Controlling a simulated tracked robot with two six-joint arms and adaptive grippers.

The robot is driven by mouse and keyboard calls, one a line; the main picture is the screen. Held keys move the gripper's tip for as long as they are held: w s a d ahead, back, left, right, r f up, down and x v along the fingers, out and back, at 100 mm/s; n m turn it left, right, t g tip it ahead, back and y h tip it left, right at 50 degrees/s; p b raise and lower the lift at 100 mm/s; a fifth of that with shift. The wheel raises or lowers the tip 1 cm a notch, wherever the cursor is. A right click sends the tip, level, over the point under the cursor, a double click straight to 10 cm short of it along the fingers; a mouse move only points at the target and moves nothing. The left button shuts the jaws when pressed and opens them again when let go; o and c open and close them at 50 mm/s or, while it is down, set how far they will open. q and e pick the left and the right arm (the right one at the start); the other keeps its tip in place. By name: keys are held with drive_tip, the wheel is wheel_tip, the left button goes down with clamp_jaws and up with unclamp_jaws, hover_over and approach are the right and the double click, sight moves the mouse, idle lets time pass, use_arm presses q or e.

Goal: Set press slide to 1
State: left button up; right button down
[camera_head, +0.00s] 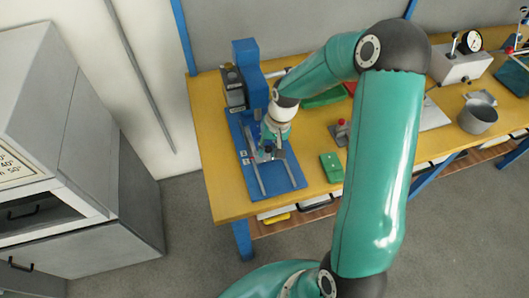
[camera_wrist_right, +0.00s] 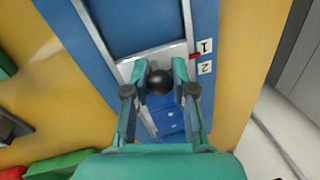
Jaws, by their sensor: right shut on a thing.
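The blue press (camera_head: 250,75) stands on the left part of the yellow table, with rails on its blue base plate (camera_head: 295,192). In the right wrist view, the silver slide (camera_wrist_right: 150,53) lies across the rails and carries a round black knob (camera_wrist_right: 159,82). My right gripper (camera_head: 270,152) is over the base plate. In the wrist view its fingers (camera_wrist_right: 159,84) are shut on the knob, one on each side. A red pointer (camera_wrist_right: 195,56) at the slide's edge is between label 1 (camera_wrist_right: 205,46) and label 2 (camera_wrist_right: 205,68), beside the lower edge of label 1. My left gripper is out of view.
The yellow table (camera_head: 225,198) extends right. A large grey cabinet (camera_head: 110,190) is at the left. My right arm hides part of the table.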

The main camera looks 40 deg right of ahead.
drive_tip(key=c, duration=0.9)
unclamp_jaws()
drive_tip(key=shift+s, duration=0.15)
drive_tip(key=shift+c, duration=0.2)
wheel_tip(320, 180, up, 12)
drive_tip(key=s+d, duration=0.1)
drive_tip(key=shift+s+d, duration=0.15)
drive_tip(key=shift+d, duration=0.25)
drive_tip(key=shift+f, duration=0.15)
